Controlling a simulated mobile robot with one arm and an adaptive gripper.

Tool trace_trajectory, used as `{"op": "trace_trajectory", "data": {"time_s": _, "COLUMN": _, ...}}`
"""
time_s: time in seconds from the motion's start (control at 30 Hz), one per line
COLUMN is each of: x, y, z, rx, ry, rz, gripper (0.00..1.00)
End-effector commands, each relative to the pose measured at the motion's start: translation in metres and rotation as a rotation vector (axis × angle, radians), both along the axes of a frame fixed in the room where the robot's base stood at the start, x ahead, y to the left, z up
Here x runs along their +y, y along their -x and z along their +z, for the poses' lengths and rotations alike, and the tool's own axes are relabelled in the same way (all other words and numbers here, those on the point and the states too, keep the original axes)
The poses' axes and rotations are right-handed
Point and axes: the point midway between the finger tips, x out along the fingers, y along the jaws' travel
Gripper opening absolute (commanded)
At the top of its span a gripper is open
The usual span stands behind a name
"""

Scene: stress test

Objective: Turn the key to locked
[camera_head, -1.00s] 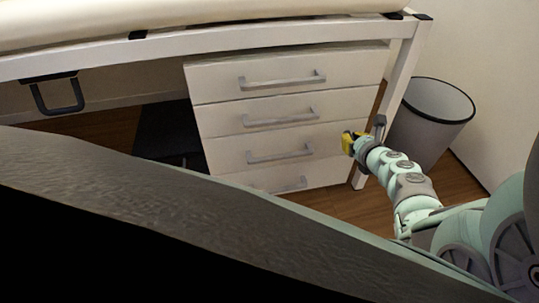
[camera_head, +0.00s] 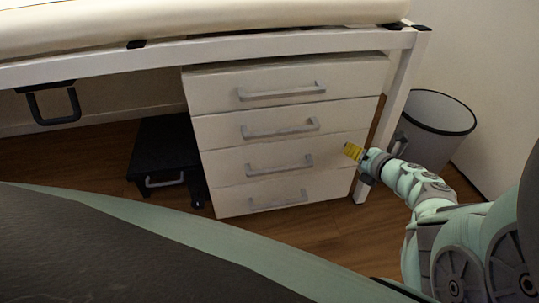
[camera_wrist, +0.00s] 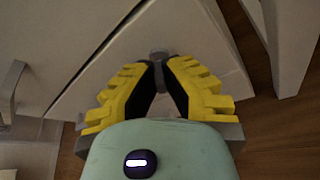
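My gripper (camera_wrist: 160,66) has yellow fingers with black inner pads. In the wrist view its tips come close together, with a narrow gap between them. A small grey rounded piece (camera_wrist: 158,55), which looks like the key, shows at the fingertips against the pale cabinet front. I cannot tell whether the pads touch it or which way it is turned. In the head view my gripper (camera_head: 353,151) is at the right edge of the white drawer cabinet (camera_head: 230,160), about level with the third drawer. The key and its lock cannot be made out there.
The cabinet stands under a white-framed table (camera_head: 300,43), whose leg (camera_head: 400,80) is close behind my gripper. A grey bin (camera_head: 433,125) stands to the right. A black case (camera_head: 160,160) is on the floor at left. Wooden floor in front is free.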

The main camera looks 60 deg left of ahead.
Motion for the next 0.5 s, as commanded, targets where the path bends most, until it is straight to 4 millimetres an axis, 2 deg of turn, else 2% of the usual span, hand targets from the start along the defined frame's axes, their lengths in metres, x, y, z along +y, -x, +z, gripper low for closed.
{"op": "trace_trajectory", "data": {"time_s": 0.1, "x": -0.0023, "y": -0.0017, "z": -0.0066, "rx": 0.109, "ry": -0.039, "rz": -0.007, "gripper": 0.0}}
{"op": "trace_trajectory", "data": {"time_s": 0.5, "x": -0.0025, "y": -0.0037, "z": -0.0086, "rx": 0.456, "ry": -0.186, "rz": -0.007, "gripper": 0.0}}
